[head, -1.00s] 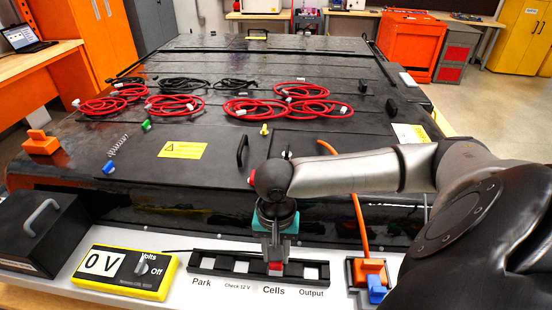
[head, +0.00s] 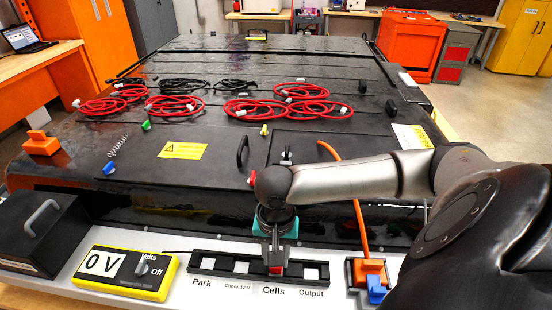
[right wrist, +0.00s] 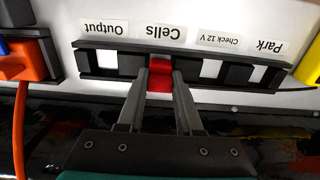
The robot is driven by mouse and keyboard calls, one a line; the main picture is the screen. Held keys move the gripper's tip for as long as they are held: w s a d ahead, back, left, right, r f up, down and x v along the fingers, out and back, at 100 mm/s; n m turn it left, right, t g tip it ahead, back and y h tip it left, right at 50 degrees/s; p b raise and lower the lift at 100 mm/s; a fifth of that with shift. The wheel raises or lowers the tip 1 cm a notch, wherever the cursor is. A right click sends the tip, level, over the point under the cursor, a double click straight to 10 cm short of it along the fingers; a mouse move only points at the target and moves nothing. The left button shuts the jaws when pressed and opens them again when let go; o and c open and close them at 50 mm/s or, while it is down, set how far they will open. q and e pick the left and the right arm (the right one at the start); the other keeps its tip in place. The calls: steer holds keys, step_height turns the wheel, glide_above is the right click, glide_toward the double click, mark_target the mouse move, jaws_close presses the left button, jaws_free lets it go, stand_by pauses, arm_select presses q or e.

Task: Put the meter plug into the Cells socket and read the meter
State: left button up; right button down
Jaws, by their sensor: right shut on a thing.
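The red meter plug (head: 276,270) is between the fingertips of my right gripper (right wrist: 160,75), which is shut on it. In the right wrist view the plug (right wrist: 160,83) lines up with the Cells position of the black socket strip (right wrist: 100,63), by the Cells label (right wrist: 165,34). How deep it sits is hidden by the fingers. The strip also shows in the head view (head: 256,266). The yellow meter (head: 150,291) stands left of the strip. Its display (head: 102,263) reads 0 V, and its dial (head: 143,268) sits between Volts and Off markings. My left gripper is not in view.
An orange and blue connector (head: 371,275) with an orange cable stands right of the strip. A black box with a handle (head: 40,235) is at far left. The large black pack (head: 200,225) behind carries red and black cable coils.

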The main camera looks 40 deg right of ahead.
steer(key=shift+f, duration=0.6)
steer(key=c, duration=0.5)
jaws_free()
step_height(320, 180, up, 15)
steer(key=p, duration=0.3)
steer(key=shift+r, duration=0.15)
